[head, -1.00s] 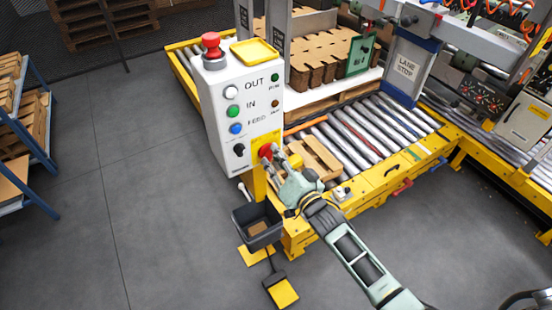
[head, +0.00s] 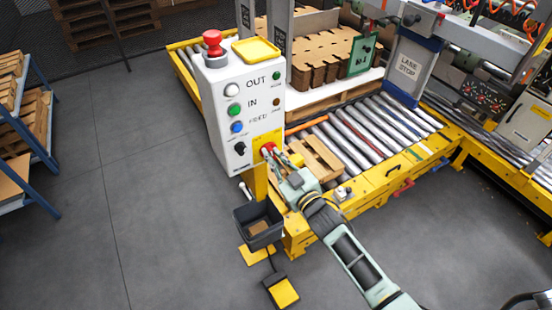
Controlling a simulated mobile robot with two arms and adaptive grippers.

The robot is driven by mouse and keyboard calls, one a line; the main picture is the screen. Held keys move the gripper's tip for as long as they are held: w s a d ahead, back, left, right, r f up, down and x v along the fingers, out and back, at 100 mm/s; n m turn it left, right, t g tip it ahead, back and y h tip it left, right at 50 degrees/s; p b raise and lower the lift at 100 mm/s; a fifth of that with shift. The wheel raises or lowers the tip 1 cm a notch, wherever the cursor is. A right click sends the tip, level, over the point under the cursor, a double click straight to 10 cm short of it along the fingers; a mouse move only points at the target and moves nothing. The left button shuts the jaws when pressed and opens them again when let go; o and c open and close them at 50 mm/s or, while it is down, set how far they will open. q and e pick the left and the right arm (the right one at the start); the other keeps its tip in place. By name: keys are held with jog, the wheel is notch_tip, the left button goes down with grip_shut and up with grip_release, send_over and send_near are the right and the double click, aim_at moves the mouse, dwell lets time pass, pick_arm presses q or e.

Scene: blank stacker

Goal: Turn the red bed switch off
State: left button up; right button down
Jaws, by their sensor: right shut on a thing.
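The red bed switch (head: 267,148) sits on a yellow plate at the lower right of the white control box's front. My right gripper (head: 271,153) is at the switch, its fingers closed on it. The fingers cover part of the switch, so its exact angle is hard to tell. My right arm comes up from the bottom right. My left gripper does not show.
The control box (head: 213,118) carries a red mushroom button (head: 212,42), white, green and blue buttons, and a black selector (head: 239,149). A dark bin (head: 258,222) hangs below. The roller conveyor (head: 370,130) with wooden pieces lies right.

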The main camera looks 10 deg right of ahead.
jog(key=n+b, duration=0.1)
jog(key=n, duration=0.4)
jog(key=shift+a+f, duration=0.1)
jog(key=shift+n, duration=0.3)
dwell(0.4)
jog(key=c, duration=1.8)
grip_release()
jog(key=shift+o, duration=0.2)
jog(key=shift+s, duration=0.1)
jog(key=v, duration=1.2)
